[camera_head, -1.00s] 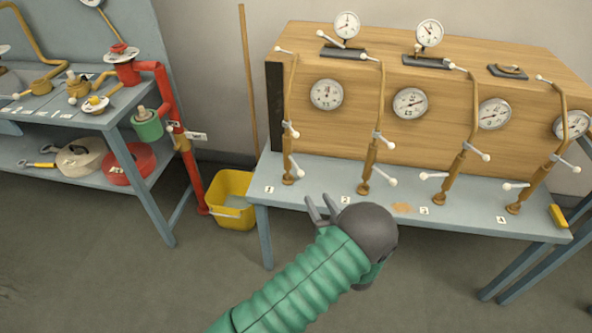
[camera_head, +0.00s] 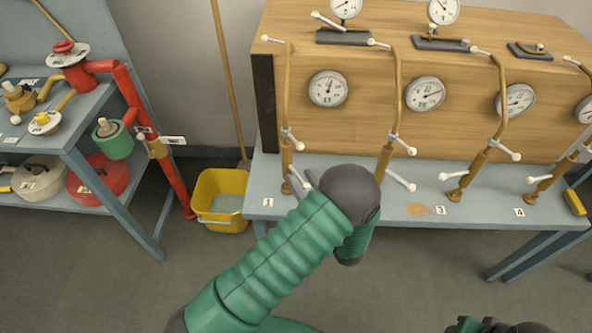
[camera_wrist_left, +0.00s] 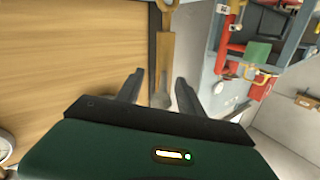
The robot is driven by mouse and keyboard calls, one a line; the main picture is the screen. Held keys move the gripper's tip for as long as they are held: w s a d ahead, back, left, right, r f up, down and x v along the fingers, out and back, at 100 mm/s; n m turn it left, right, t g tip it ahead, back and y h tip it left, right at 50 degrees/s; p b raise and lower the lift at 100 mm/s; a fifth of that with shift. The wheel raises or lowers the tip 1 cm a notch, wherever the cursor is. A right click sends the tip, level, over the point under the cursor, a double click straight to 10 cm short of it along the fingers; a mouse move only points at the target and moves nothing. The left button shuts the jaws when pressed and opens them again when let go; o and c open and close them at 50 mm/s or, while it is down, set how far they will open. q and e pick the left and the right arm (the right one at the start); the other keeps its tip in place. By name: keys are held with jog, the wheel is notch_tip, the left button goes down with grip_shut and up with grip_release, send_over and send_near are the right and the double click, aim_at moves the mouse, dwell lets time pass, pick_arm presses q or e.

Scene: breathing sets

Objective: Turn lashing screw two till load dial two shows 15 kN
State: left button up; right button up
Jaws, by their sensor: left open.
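Lashing screw two (camera_head: 391,150), a brass rod with white-knobbed bars, stands tilted on the bench. Its foot and number label are hidden behind my left arm. Load dial two (camera_head: 425,93) is the round white dial on the wooden front beside it; its figures are too small to read. My left gripper (camera_head: 309,181) is open, left of screw two's foot and near lashing screw one (camera_head: 287,150). In the left wrist view, the open fingers (camera_wrist_left: 159,92) have a brass-coloured bar (camera_wrist_left: 164,55) between and beyond them; I cannot tell which screw it is.
The wooden box (camera_head: 370,130) stands on the grey bench (camera_head: 405,205). Lashing screws three (camera_head: 480,155) and four (camera_head: 555,172) stand to the right. A yellow bucket (camera_head: 220,200) and red pipe (camera_head: 170,175) are at left. My right arm partly shows at the bottom right.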

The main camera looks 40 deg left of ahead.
pick_arm(q)
jog(key=shift+s+a+f, duration=0.1)
jog(key=shift+a, duration=0.5)
jog(key=shift+d, duration=0.3)
jog(key=shift+c, duration=0.7)
jog(key=shift+d+r, duration=0.3)
jog(key=shift+d, duration=0.4)
jog(key=c, duration=0.5)
jog(key=shift+c, duration=1)
jog(key=shift+a, duration=0.15)
grip_shut()
jog(key=shift+a, duration=0.3)
pick_arm(e)
jog(key=shift+s+d, duration=0.1)
jog(key=shift+s, duration=0.1)
